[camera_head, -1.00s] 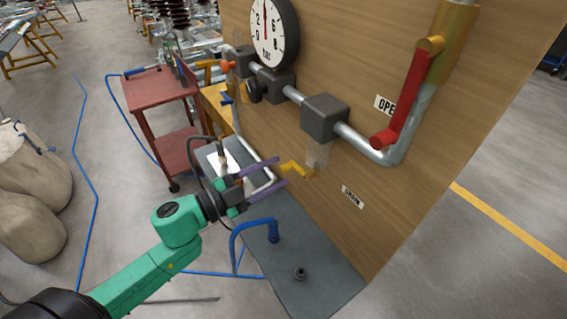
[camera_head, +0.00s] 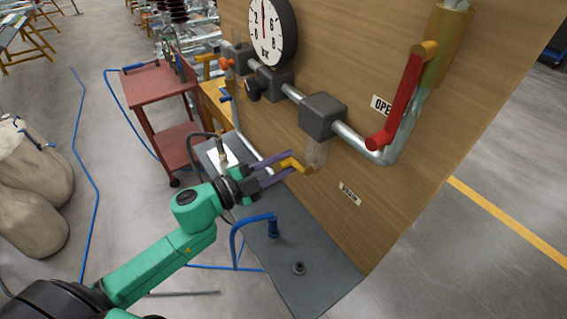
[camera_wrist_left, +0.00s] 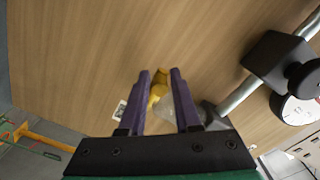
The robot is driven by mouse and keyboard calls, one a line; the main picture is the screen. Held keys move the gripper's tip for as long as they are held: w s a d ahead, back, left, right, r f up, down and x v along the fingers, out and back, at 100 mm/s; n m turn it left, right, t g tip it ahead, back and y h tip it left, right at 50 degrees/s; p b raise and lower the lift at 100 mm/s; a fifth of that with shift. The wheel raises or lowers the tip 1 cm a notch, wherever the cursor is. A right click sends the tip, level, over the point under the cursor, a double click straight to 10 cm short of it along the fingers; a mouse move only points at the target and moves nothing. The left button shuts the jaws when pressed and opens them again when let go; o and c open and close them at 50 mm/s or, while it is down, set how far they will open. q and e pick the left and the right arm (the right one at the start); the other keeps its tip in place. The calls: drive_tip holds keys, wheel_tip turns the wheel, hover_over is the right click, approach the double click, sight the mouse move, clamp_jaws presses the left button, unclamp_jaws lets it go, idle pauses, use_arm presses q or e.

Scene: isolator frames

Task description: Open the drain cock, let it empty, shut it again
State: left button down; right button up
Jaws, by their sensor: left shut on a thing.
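The drain cock is a small yellow handle (camera_head: 291,163) below a clear bowl (camera_head: 316,152) that hangs from the dark block (camera_head: 323,117) on the pipe. A label (camera_head: 348,192) is on the board beside it. My left gripper (camera_head: 283,168) reaches the handle from the left, with its purple fingers on either side of it. The left wrist view shows the yellow handle (camera_wrist_left: 157,90) between the fingers, with the clear bowl just behind. The left gripper is shut on the handle. My right gripper is not in view.
A red lever (camera_head: 404,98) stands on the pipe at right, near an "OPEN" label. A pressure gauge (camera_head: 270,32) is above the pipe. Below lies a grey shelf (camera_head: 325,285) with a blue bent tube (camera_head: 252,225). A red trolley (camera_head: 158,85) stands behind left.

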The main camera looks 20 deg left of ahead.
use_arm(q)
drive_tip(key=shift+r+m, duration=0.4)
drive_tip(key=c, duration=0.8)
unclamp_jaws()
drive_tip(key=shift+o, duration=0.2)
drive_tip(key=shift+f, duration=0.15)
drive_tip(key=shift+s+a, duration=0.15)
drive_tip(key=b+v, duration=0.3)
drive_tip(key=v, duration=1.1)
drive_tip(key=shift+s, duration=0.1)
